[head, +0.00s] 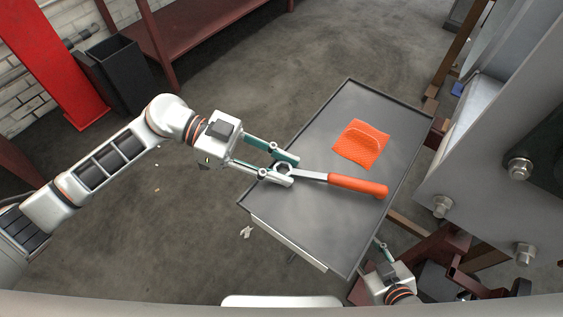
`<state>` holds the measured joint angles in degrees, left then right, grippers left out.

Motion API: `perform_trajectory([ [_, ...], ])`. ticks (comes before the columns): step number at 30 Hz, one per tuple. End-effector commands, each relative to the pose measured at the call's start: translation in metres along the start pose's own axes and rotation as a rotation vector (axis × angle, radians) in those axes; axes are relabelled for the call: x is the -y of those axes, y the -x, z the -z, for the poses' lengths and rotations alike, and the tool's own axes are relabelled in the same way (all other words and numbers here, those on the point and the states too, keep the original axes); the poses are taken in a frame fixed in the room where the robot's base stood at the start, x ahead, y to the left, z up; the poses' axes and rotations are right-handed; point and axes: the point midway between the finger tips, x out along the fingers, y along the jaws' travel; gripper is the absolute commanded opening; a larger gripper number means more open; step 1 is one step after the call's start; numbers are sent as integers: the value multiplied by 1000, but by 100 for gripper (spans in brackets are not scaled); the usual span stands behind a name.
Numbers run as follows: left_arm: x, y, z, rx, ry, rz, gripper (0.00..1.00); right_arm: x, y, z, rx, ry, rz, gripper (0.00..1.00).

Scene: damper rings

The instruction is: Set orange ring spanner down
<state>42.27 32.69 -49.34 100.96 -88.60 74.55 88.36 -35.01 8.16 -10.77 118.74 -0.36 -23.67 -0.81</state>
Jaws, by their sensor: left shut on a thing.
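The orange ring spanner (358,186) has a long orange handle and a metal shank ending in a ring. It lies across the view over the grey tray-topped table (305,225), handle to the right. My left gripper (290,171) comes in from the left, shut on the ring end, with one finger on either side of it. I cannot tell whether the spanner touches the tabletop or hangs slightly above it. My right gripper (382,250) shows small at the table's lower right edge; its fingers are partly hidden and their opening is unclear.
An orange textured cloth (345,151) with a raised orange fold or piece lies on the table behind the spanner. The table has a raised rim. A large grey bolted metal structure (480,185) stands close at the right. The tabletop's front part is clear.

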Motion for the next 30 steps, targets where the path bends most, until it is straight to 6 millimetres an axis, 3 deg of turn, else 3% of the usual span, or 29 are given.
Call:
perform_trajectory([
  [17,0,-1,-2,-1,-1,0,0,-1,1,4,-5,1,-2,40],
  [18,0,-1,-2,-1,-1,0,31,-1,1,4,-4,1,-1,40],
  [20,0,-1,-3,0,0,0,46,-1,1,3,-4,1,-1,40],
  [30,0,0,-6,4,3,2,46,-1,0,2,-4,2,0,40],
])
